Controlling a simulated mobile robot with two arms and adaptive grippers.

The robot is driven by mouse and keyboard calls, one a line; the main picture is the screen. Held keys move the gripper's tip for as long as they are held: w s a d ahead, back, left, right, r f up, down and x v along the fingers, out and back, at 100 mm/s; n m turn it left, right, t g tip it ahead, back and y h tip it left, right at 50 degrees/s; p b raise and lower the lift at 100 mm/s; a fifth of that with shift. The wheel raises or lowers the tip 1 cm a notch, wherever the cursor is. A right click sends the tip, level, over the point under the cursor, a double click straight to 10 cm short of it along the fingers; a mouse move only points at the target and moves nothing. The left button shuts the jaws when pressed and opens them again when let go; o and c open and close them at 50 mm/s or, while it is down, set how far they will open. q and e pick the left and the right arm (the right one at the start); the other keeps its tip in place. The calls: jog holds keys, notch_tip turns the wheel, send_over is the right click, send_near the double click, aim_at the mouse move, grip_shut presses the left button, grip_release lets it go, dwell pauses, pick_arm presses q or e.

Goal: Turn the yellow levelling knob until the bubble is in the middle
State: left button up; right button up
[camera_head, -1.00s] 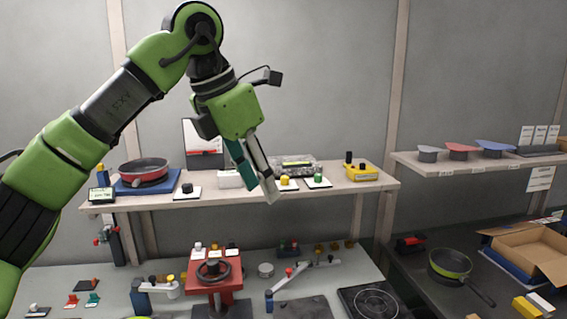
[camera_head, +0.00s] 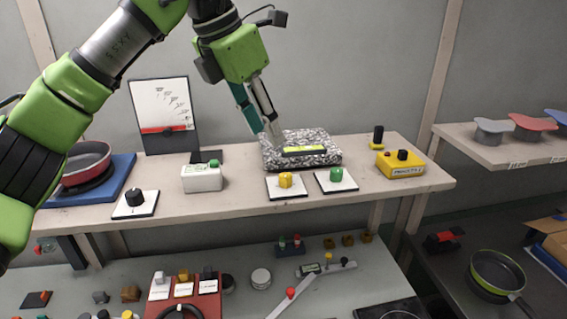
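The yellow levelling knob (camera_head: 285,180) stands on a small white plate on the upper shelf. Behind it, a speckled stone block (camera_head: 327,158) carries a level with a yellow-green vial (camera_head: 304,150); the bubble is too small to place. My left gripper (camera_head: 266,128) points down from above, its tips in front of the block's left back part in the picture, above and left of the knob. Its two fingers look apart, with nothing between them. It does not touch the knob. My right gripper is not in view.
A green knob (camera_head: 336,174) on a similar plate sits close right of the yellow one. A white box (camera_head: 202,178) and a black knob (camera_head: 134,197) are left. A yellow box (camera_head: 400,166) is right. The shelf front (camera_head: 240,207) is clear below the plates.

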aim_at(285, 175)
pick_arm(q)
jog(key=p+x, duration=0.3)
jog(key=x, duration=0.8)
jog(key=shift+s+a, duration=0.1)
jog(key=shift+d+f, duration=0.2)
jog(key=shift+f, duration=0.35)
grip_shut()
